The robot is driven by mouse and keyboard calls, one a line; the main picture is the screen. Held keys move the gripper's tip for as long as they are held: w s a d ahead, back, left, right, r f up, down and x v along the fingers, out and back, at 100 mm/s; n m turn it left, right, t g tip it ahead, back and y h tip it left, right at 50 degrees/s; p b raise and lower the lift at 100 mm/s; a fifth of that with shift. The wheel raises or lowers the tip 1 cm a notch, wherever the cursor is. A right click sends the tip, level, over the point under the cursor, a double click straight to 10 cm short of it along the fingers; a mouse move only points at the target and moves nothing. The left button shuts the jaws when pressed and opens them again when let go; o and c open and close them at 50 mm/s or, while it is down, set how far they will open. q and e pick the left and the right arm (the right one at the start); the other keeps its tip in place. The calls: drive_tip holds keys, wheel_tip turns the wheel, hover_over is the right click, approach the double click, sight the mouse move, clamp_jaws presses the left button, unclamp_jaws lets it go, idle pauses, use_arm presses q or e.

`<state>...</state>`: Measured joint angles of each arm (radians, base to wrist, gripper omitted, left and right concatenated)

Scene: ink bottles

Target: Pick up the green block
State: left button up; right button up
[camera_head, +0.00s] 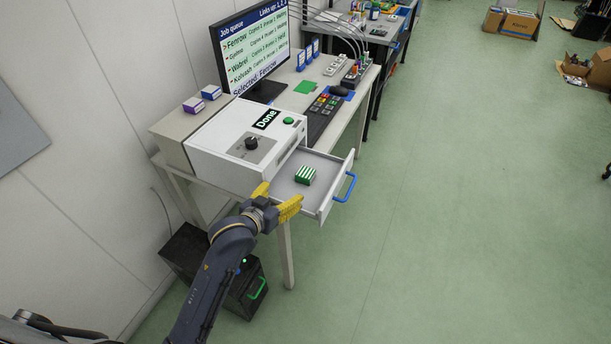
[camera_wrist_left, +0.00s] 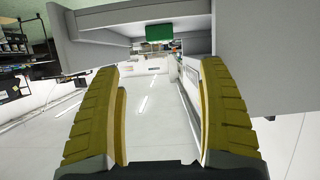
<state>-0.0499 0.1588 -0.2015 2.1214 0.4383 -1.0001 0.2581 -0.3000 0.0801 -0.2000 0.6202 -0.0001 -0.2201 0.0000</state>
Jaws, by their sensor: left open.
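The green block (camera_head: 305,175), with white stripes on top, sits in the open drawer (camera_head: 325,206) of the white machine. My left gripper (camera_head: 277,197), with yellow fingers, is open and empty at the drawer's near side, apart from the block. In the left wrist view its two fingers (camera_wrist_left: 160,115) are spread wide with nothing between them. A green face (camera_wrist_left: 159,33), which looks like the block, shows beyond the fingertips near the top. My right gripper is not in view.
The white machine (camera_head: 215,150) has a dial, a green button and a "Done" label. The drawer's blue handle (camera_head: 345,187) faces right. A monitor (camera_head: 250,50), keyboard (camera_head: 322,113) and flat green sheet (camera_head: 305,87) are behind. A dark box (camera_head: 240,295) stands below.

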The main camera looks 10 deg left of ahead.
sight(302, 177)
use_arm(q)
drive_tip(key=x, duration=1.5)
drive_tip(key=shift+w+f, duration=0.15)
drive_tip(key=c, duration=1.4)
drive_tip(key=shift+c, duration=0.3)
